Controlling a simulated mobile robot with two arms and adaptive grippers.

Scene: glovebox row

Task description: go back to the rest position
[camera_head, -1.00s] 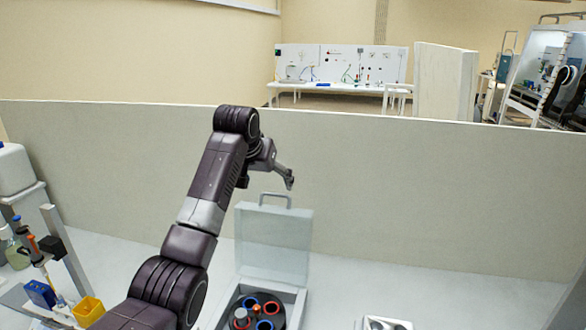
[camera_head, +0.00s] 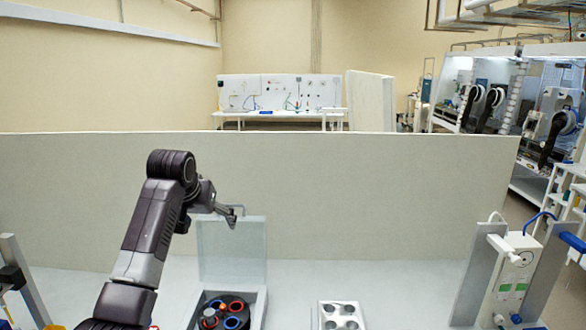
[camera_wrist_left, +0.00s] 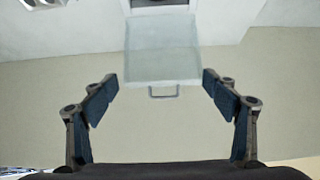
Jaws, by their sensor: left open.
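My left gripper (camera_head: 233,217) is at the end of the dark arm that rises from the lower left in the head view. It hangs in the air near the raised clear lid (camera_head: 232,250) of a box. In the left wrist view my left gripper (camera_wrist_left: 160,88) has its two fingers wide apart, with nothing held between them. The lid (camera_wrist_left: 162,50) and its handle show beyond the fingers there. My right gripper is in neither view.
The open box (camera_head: 257,308) holds a dark rotor with red and blue rings. A white tray with round wells (camera_head: 341,318) stands to its right. A white device (camera_head: 512,280) stands at the right. A low wall (camera_head: 350,190) runs behind the bench.

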